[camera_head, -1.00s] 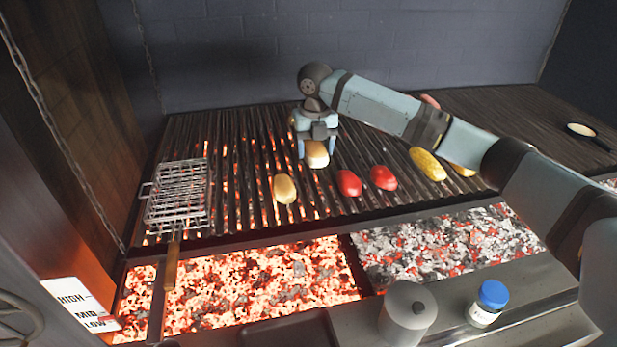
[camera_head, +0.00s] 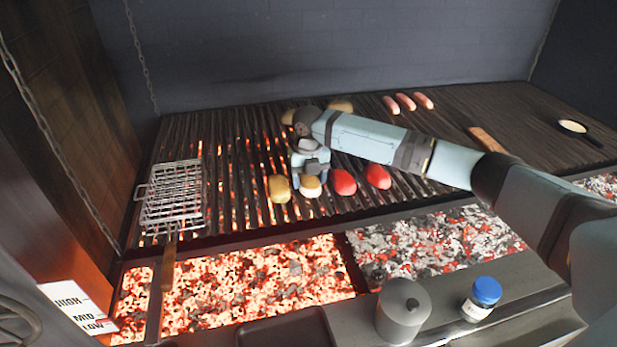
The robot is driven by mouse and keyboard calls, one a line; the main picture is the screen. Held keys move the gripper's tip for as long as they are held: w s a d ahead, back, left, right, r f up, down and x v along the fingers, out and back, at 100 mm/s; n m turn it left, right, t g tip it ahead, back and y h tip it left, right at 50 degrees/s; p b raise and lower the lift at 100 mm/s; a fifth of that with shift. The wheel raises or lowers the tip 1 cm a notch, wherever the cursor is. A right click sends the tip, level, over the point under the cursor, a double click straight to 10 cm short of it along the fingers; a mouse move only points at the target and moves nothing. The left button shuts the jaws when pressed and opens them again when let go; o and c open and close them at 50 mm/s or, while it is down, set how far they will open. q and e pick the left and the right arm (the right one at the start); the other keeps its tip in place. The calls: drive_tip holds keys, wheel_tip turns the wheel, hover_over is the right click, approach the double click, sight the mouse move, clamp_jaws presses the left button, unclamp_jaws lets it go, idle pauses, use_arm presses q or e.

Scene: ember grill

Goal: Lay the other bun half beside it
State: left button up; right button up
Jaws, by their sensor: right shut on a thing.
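My right gripper (camera_head: 311,173) points down over the grill grate (camera_head: 231,160) and is shut on a pale tan bun half (camera_head: 311,188). This bun half is low, at or just above the bars. The other bun half (camera_head: 280,188) lies on the grate immediately to its left. The two look very close; I cannot tell whether they touch. My left gripper is not in view.
Two red pieces (camera_head: 343,182) lie just right of the held bun. Glowing coals (camera_head: 262,277) lie in front. My right arm covers part of the grate.

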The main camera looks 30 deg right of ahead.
drive_tip(key=o, duration=0.6)
drive_tip(key=shift+f, duration=0.15)
drive_tip(key=shift+o, duration=0.2)
wheel_tip(320, 180, up, 12)
drive_tip(key=b, duration=0.1)
drive_tip(key=shift+r, duration=0.2)
